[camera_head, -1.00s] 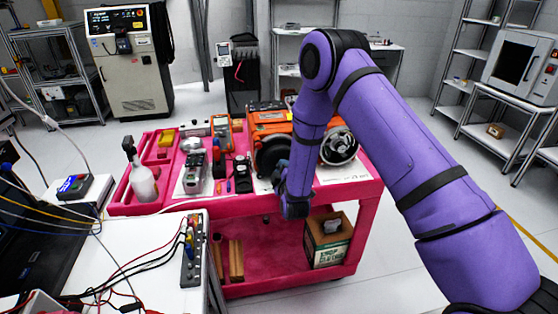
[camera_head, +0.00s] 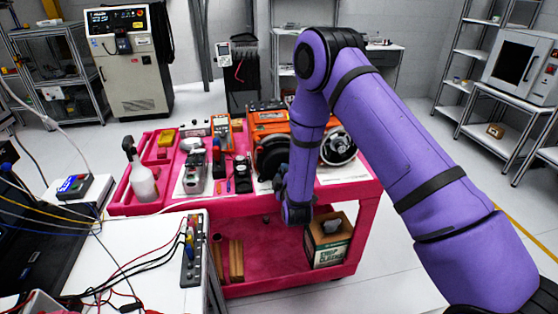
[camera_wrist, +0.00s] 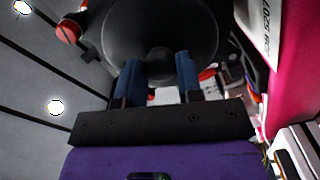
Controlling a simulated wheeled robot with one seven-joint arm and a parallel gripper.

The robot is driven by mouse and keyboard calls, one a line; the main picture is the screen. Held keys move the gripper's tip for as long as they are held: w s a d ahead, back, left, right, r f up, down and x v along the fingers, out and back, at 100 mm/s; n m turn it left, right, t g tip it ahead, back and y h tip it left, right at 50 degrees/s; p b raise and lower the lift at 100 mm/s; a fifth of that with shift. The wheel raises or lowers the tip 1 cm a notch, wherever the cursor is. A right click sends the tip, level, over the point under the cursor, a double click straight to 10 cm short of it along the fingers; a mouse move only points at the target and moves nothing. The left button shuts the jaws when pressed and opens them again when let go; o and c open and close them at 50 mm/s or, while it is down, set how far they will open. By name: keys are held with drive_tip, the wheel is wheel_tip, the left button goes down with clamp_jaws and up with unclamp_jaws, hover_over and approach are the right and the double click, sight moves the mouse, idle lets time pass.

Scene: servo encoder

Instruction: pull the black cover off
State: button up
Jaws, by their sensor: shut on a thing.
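The black cover (camera_head: 268,157) is a round, dark cap at the front of the left part of the orange servo motor unit (camera_head: 270,122) on the pink cart. In the wrist view the cover (camera_wrist: 160,25) fills the upper middle as a large dark disc. My gripper (camera_wrist: 158,70) has its two blue fingers shut on a small central part of the cover. My gripper (camera_head: 280,175) is partly hidden by my purple arm in the head view. I cannot tell whether the cover is clear of the motor.
The pink cart (camera_head: 350,205) also holds a spray bottle (camera_head: 142,172), a multimeter (camera_head: 221,130) and a round metal part (camera_head: 338,147). A cardboard box (camera_head: 328,240) stands on its lower shelf. A white bench (camera_head: 165,235) with cables is at front left. Open floor lies right of the cart.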

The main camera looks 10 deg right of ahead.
drive_tip(key=shift+s, duration=0.1)
drive_tip(key=shift+s, duration=2.85)
